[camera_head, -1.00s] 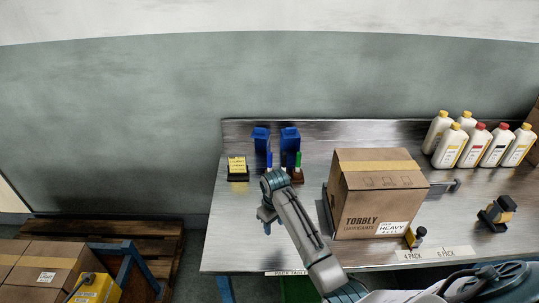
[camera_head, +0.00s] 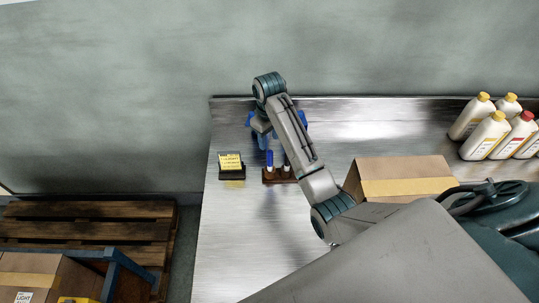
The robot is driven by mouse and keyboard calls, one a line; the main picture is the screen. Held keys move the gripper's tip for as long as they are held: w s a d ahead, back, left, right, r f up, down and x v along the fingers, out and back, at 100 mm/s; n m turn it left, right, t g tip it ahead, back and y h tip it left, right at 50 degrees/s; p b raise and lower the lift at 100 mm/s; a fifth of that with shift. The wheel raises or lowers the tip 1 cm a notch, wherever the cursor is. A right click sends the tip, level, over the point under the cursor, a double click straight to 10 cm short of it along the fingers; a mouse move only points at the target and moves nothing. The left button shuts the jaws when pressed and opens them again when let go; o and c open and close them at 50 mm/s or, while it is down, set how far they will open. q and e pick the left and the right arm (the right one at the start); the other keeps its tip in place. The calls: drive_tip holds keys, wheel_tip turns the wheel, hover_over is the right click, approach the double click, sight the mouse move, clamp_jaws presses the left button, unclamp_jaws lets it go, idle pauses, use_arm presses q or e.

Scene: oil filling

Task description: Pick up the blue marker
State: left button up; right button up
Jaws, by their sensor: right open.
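The blue marker (camera_head: 269,160) stands upright in a small dark brown holder (camera_head: 278,177), left of the middle of the metal bench, its blue cap up. A second marker (camera_head: 287,168) stands just right of it, its top hidden behind my right arm. My right gripper (camera_head: 263,136) hangs from the wrist just above and behind the blue marker in the picture. It is open and empty, and its fingers are small and partly lost against blue things behind. I cannot tell how far it is from the cap. My left gripper is not in view.
A yellow label pad in a black tray (camera_head: 231,167) lies left of the holder. A cardboard box (camera_head: 400,170) stands to the right, partly behind my arm. White bottles (camera_head: 490,135) stand at the far right. Blue objects (camera_head: 303,120) are behind my arm. The front-left bench (camera_head: 235,240) is clear.

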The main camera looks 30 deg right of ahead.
sight(270, 151)
wheel_tip(270, 151, down, 2)
drive_tip(key=shift+s+f+b, duration=0.1)
drive_tip(key=shift+b, duration=0.4)
drive_tip(key=shift+a+f+p, duration=0.1)
drive_tip(key=shift+f+p, duration=0.65)
drive_tip(key=shift+f, duration=0.3)
drive_tip(key=shift+s+f+p, duration=0.25)
drive_tip(key=shift+f+p, duration=0.95)
drive_tip(key=shift+p, duration=0.05)
wheel_tip(270, 151, down, 2)
drive_tip(key=shift+f+p, duration=0.15)
drive_tip(key=shift+p, duration=0.15)
drive_tip(key=shift+f, duration=0.35)
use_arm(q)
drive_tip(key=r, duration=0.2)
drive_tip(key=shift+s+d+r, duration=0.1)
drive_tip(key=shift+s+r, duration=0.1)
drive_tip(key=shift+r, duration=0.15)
use_arm(e)
clamp_jaws()
